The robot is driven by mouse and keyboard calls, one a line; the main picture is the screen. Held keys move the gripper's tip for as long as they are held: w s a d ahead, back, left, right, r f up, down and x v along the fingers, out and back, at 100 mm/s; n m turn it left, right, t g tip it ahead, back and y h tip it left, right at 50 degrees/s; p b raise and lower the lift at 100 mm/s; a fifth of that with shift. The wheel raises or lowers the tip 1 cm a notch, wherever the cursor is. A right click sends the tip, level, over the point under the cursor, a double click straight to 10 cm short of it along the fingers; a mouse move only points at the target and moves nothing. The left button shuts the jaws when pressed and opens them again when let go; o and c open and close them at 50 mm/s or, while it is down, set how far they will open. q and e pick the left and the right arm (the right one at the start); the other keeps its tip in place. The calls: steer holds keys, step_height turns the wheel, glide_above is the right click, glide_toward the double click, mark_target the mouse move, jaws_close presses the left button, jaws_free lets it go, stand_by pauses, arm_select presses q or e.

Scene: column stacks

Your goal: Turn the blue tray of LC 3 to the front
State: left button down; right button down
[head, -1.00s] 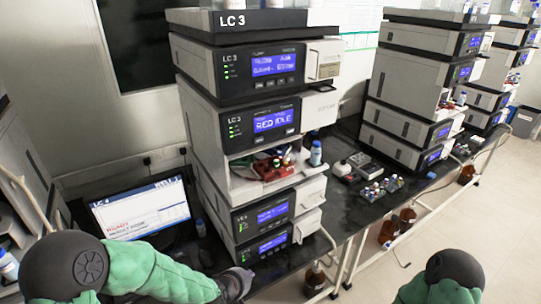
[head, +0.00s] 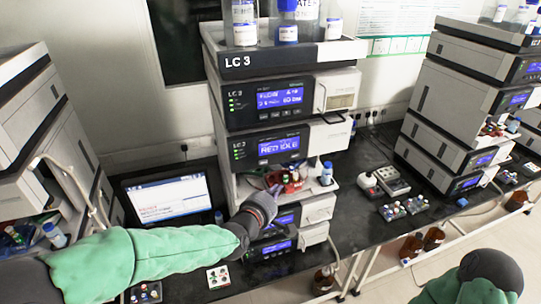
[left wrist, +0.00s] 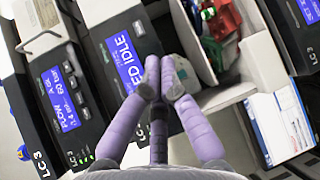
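The LC 3 stack (head: 265,145) stands in the middle of the head view. Its open bay shows a red tray (head: 287,181) with vials at the front. The red tray also shows in the left wrist view (left wrist: 228,20), near a green piece (left wrist: 212,52). I cannot make out a blue tray in either view. My left gripper (head: 273,192) is at the bay's front, just beside the red tray. In the left wrist view its purple fingers (left wrist: 159,66) are together and empty, over the module front beside the bay opening.
A blue-capped bottle (head: 327,174) stands at the right of the bay. Bottles stand on top of the stack. A laptop (head: 168,200) is at the left, vial racks (head: 404,208) and a small device (head: 389,180) at the right. Other stacks flank both sides.

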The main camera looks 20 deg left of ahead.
mark_target(263, 162)
arm_select(q)
steer(key=shift+a+r, duration=0.1)
steer(key=shift+r, duration=0.1)
steer(key=w+a+b, duration=0.3)
steer(key=w+a, duration=0.2)
steer(key=w, duration=0.2)
steer(key=shift+w+b, duration=0.15)
steer(key=shift+b, duration=0.25)
stand_by(0.4)
stand_by(1.2)
